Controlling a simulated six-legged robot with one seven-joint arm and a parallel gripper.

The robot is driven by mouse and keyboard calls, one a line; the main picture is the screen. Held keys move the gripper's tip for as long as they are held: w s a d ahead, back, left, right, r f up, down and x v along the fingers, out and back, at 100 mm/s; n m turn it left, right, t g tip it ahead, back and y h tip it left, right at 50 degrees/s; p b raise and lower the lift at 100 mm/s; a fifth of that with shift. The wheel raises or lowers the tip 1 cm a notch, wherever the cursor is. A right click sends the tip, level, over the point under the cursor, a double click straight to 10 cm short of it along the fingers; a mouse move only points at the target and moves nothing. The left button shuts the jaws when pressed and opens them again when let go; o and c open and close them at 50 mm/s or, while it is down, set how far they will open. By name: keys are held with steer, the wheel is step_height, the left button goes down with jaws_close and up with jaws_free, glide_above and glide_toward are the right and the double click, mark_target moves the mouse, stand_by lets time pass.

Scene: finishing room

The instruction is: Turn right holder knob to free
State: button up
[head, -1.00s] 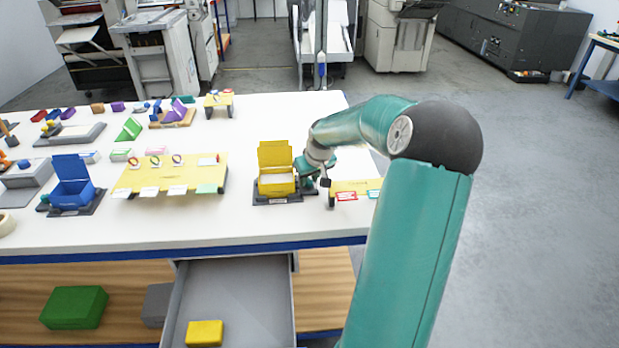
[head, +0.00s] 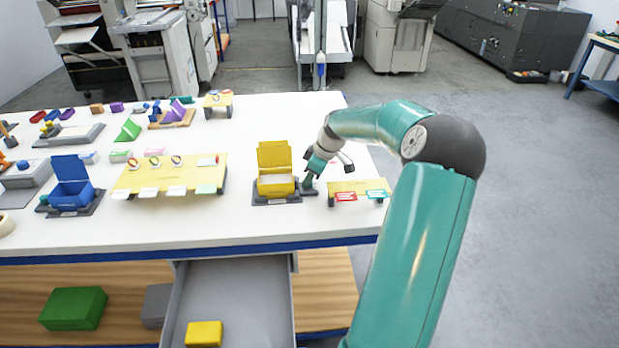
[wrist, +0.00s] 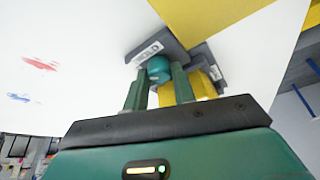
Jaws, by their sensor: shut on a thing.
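The right holder is a yellow box with a raised lid (head: 275,155), standing on a dark base (head: 262,200) near the table's right end. A small teal knob (wrist: 159,66) sits at the right side of that base. My gripper (head: 309,182) reaches it from the upper right and is shut on the knob; the wrist view shows the two fingers on either side of it. A dark plate with a white label reading "HOLD" (wrist: 149,52) lies beside the knob. The fingers hide part of the knob, and its exact pointing is hard to tell.
A low yellow stand (head: 350,187) with red and green tags is just right of my gripper. A blue box (head: 72,192) and a long yellow stand (head: 150,180) are to the left. An open grey drawer (head: 235,290) juts out below the table (head: 200,235).

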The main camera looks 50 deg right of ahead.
steer(key=n+g+y, duration=0.1)
steer(key=n, duration=0.3)
steer(key=shift+w+d+n, duration=0.1)
steer(key=shift+n, duration=0.2)
steer(key=n+g, duration=0.1)
steer(key=n, duration=0.1)
steer(key=n+y, duration=0.1)
steer(key=n, duration=0.1)
steer(key=shift+w+d+n+g, duration=0.1)
steer(key=shift+n+g, duration=0.3)
steer(key=o, duration=0.7)
steer(key=shift+r, duration=0.15)
steer(key=v, duration=1.3)
steer(key=shift+d+r, duration=0.25)
steer(key=shift+d, duration=0.05)
